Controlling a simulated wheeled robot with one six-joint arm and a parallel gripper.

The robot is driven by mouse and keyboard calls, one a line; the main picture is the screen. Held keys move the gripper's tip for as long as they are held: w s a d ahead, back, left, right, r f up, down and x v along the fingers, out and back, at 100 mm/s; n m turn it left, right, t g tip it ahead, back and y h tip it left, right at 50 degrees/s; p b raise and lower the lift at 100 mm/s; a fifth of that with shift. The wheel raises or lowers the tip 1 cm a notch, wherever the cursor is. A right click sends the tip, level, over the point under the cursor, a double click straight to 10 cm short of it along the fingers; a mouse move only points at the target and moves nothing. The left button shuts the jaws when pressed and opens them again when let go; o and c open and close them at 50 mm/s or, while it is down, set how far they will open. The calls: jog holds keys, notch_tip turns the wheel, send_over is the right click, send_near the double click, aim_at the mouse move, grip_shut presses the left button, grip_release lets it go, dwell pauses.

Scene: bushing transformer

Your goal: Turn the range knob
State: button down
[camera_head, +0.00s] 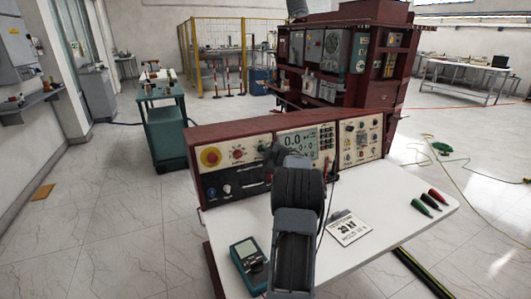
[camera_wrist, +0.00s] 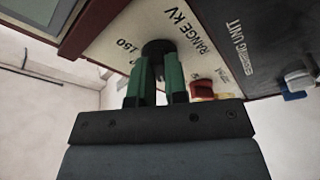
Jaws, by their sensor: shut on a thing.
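The range knob (camera_wrist: 158,47) is a round black knob on the cream panel, beside the printed words "RANGE KV" and "150" in the wrist view. My gripper (camera_wrist: 158,64) has its two green fingers on either side of the knob and is shut on it. The fingertips cover part of the knob, so its pointer position cannot be told. In the head view my gripper (camera_head: 271,154) is at the console front (camera_head: 236,160), and my arm hides the knob there.
In the wrist view a red switch (camera_wrist: 202,88) is close to the right finger, and a blue-white part (camera_wrist: 298,85) is farther right.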

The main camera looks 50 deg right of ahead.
jog(key=c, duration=1.1)
grip_release()
jog(key=shift+c, duration=0.2)
jog(key=v, duration=1.3)
jog(key=shift+s+a, duration=0.15)
jog(key=shift+s, duration=0.25)
